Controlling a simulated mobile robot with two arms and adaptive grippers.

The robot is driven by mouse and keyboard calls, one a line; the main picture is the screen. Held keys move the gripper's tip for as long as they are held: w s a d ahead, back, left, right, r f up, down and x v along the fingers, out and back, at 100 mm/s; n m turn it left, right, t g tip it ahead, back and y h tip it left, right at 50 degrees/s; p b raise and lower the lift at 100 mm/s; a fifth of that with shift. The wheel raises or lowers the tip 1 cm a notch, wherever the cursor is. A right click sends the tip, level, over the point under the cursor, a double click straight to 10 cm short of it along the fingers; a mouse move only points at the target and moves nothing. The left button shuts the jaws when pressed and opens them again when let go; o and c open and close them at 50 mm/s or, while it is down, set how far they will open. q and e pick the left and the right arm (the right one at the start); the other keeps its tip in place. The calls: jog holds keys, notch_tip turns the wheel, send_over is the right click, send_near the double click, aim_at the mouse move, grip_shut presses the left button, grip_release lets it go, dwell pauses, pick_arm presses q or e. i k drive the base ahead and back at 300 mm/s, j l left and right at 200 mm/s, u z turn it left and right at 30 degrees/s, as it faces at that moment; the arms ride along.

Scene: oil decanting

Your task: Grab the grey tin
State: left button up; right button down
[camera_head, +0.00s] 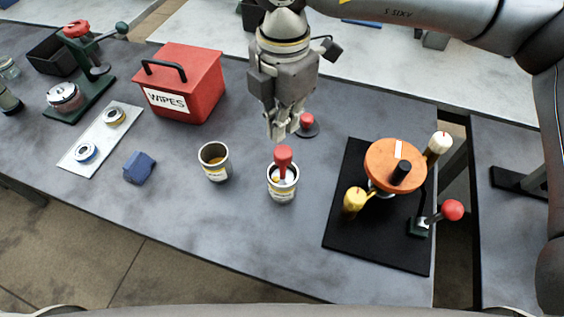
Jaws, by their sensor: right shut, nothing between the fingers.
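Two small open tins stand upright on the grey bench. One tin (214,162) is grey with a label band and a yellowish inside, left of the middle. The other tin (283,188) is pale with a yellow-banded label, and a red-topped tool (284,158) stands in its mouth. I cannot tell for sure which one is the grey tin. My right gripper (284,132) points down, shut and empty, just behind and above the red-topped tool, apart from both tins. My left gripper is not in view.
A red wipes box (192,100) stands behind left. A red knob on a dark disc (308,128) is close to the gripper. A black mat (345,225) bears an orange-topped device (392,165) at right. A blue block (139,168) lies left; the front bench is clear.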

aim_at(214, 156)
jog(key=k+j, duration=0.25)
jog(key=k, duration=0.25)
jog(key=k+j, duration=0.2)
jog(key=k, duration=0.25)
jog(key=k+j, duration=0.25)
jog(key=k, duration=0.25)
